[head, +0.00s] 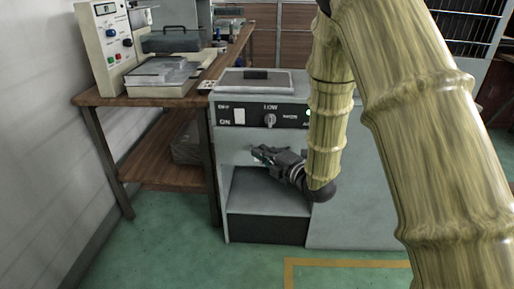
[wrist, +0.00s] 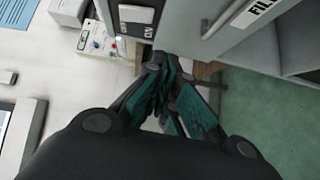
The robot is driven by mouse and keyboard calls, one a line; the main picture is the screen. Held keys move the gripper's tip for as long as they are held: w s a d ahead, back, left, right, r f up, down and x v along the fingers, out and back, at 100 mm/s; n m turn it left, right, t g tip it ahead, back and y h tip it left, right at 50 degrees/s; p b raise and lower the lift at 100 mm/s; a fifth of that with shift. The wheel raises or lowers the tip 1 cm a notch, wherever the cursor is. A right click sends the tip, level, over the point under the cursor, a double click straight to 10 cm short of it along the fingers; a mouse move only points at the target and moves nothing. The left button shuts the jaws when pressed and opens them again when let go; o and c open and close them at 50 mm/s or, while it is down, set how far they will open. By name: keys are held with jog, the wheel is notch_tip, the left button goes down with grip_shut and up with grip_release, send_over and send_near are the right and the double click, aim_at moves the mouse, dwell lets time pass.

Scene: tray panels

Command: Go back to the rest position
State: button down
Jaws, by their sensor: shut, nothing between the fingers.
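My gripper (head: 262,156) is at the end of my bent arm, in front of the grey cabinet (head: 262,188) in the head view. It points to the left, below the control panel (head: 250,114) and near the upper part of the open dark recess. The gripper also shows in the wrist view (wrist: 172,78), where its teal-padded fingers are closed together with nothing between them. Part of the cabinet's right side is hidden behind my arm in the head view.
The panel carries a white rocker switch (head: 239,115) and a knob (head: 270,120). A wooden bench (head: 150,101) with a cream instrument (head: 105,45) stands at the left. Green floor (head: 180,245) is clear in front. A yellow line (head: 340,263) marks it.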

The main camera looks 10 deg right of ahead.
dwell(0.3)
jog(key=s+d+f+m+g+h, duration=0.2)
jog(key=s+f+m, duration=0.25)
jog(key=f, duration=0.45)
jog(key=s+d+f+m+g+h, duration=0.15)
jog(key=s+f+m, duration=0.3)
jog(key=f, duration=0.45)
jog(key=s+d+f+m+g+h, duration=0.1)
jog(key=s+f+m+g+h, duration=0.15)
jog(key=s+f, duration=0.5)
jog(key=s+d+f+m+g+h, duration=0.1)
jog(key=s+f+m+g, duration=0.25)
jog(key=s+f, duration=0.45)
jog(key=s+d+f+m+g+h, duration=0.1)
jog(key=s+f+m+g, duration=0.3)
jog(key=s, duration=0.7)
jog(key=s+d+f+m+g+h, duration=0.1)
jog(key=s+f+m, duration=0.4)
jog(key=s, duration=0.5)
notch_tip(320, 180, up, 27)
jog(key=s+p, duration=0.1)
jog(key=p, duration=2.6)
jog(key=shift+a, duration=0.25)
jog(key=shift+r+g, duration=0.1)
jog(key=shift+g, duration=0.15)
